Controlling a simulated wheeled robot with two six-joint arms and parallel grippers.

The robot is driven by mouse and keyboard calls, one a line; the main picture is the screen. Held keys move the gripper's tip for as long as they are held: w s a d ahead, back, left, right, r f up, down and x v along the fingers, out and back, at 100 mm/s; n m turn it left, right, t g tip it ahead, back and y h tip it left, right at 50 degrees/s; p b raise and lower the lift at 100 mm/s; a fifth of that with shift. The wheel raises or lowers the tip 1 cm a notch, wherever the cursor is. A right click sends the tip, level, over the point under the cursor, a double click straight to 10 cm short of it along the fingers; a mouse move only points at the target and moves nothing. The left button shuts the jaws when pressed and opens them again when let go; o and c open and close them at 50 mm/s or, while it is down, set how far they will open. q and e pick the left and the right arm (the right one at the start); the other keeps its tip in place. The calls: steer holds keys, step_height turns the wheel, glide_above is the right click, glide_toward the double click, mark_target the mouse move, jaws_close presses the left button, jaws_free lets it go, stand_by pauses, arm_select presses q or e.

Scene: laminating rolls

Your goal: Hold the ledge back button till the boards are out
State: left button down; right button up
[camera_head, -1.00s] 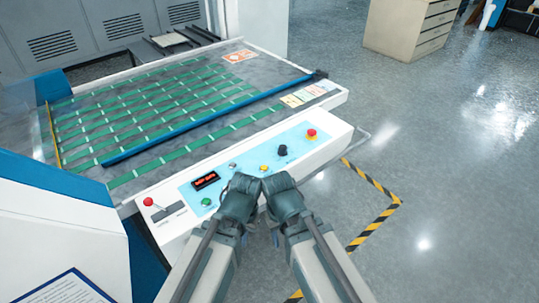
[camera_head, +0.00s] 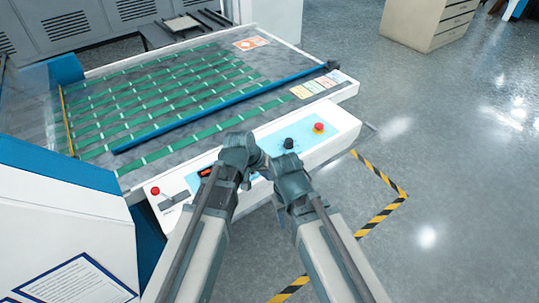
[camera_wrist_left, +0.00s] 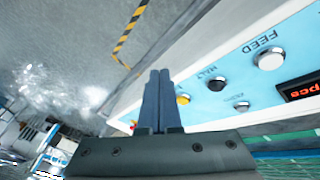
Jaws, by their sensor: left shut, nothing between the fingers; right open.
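The control panel (camera_head: 345,119) is a white ledge with a light blue face. In the left wrist view its labels are upside down: a white FEED button (camera_wrist_left: 271,59), a black HALT button (camera_wrist_left: 217,83), a grey button (camera_wrist_left: 241,106) and a yellow button (camera_wrist_left: 183,99). I cannot read which button is ledge back. My left gripper (camera_head: 240,142) is over the panel and hides its middle. Its shut, empty fingers (camera_wrist_left: 160,75) show beside the yellow button; contact cannot be told. My right gripper (camera_head: 288,178) is open at the panel's front edge, its fingertips unclear.
Green boards (camera_head: 165,95) lie in rows on the machine bed, with a blue bar (camera_head: 200,117) across them. A red stop button (camera_head: 319,127) and black knob (camera_head: 289,144) stand at the panel's right. Striped floor tape (camera_head: 378,218) borders open floor. A cabinet (camera_head: 425,20) stands behind.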

arm_select(q)
steer(key=w+r+n+t+h+p, duration=0.1)
steer(key=w+r+n+t+h, duration=0.1)
steer(key=w+r, duration=0.5)
steer(key=w+t, duration=0.1)
steer(key=w, duration=0.3)
steer(key=shift+w+r+n+t+p, duration=0.15)
steer(key=shift+n+t+p, duration=0.15)
steer(key=shift+p, duration=0.05)
steer(key=shift+a, duration=0.1)
step_height(320, 180, down, 9)
steer(key=b, duration=0.8)
steer(key=shift+b, duration=0.4)
stand_by(0.7)
steer(key=shift+f+b, duration=0.35)
steer(key=shift+b, duration=0.1)
